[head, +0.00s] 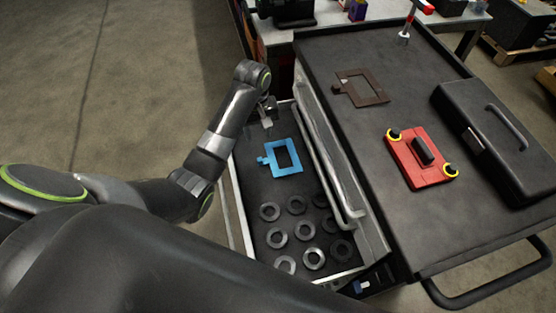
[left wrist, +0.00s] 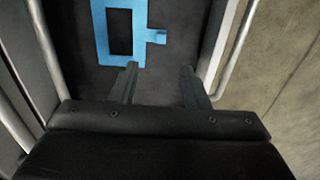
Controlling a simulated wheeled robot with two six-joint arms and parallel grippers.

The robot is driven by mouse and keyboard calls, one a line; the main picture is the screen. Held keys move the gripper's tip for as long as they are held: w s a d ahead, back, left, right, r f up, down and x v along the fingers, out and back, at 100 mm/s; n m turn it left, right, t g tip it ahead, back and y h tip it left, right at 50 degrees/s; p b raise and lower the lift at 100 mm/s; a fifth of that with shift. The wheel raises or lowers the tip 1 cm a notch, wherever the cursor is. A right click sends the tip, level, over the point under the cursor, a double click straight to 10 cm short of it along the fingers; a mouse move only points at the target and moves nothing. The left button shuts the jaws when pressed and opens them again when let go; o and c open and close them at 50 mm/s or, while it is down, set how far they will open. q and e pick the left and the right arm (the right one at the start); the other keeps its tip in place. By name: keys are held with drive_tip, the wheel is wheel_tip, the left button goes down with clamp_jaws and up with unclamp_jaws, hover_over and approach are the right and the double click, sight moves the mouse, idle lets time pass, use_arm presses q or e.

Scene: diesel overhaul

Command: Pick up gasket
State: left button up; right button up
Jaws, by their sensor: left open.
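A blue gasket (head: 285,158), a flat rectangular frame with a small tab, lies in the open drawer (head: 256,191). In the left wrist view the blue gasket (left wrist: 121,10) is at the top, its tab pointing right. My left gripper (head: 268,122) is over the drawer, just beyond the gasket's far side in the head view. In the left wrist view its two fingers (left wrist: 159,80) are apart with nothing between them. The left fingertip is close to the gasket's lower edge; I cannot tell whether they touch. A dark brown gasket-shaped plate (head: 362,89) lies on the cart top. My right gripper is not seen.
Several metal rings (head: 303,232) lie in the near part of the drawer. The drawer's handle bar (head: 330,175) runs along the cart side. The cart top (head: 345,125) holds a red plate with yellow rings (head: 418,160) and a black case (head: 497,140).

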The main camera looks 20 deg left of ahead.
use_arm(q)
hover_over(259, 158)
drive_tip(key=f, duration=0.7)
drive_tip(key=shift+s+d+f, duration=0.15)
drive_tip(key=shift+d, duration=0.15)
drive_tip(key=shift+w+a+f, duration=0.15)
drive_tip(key=shift+f, duration=1.25)
drive_tip(key=shift+w+a+f, duration=0.1)
drive_tip(key=shift+f, duration=1.25)
drive_tip(key=shift+c, duration=0.4)
clamp_jaws()
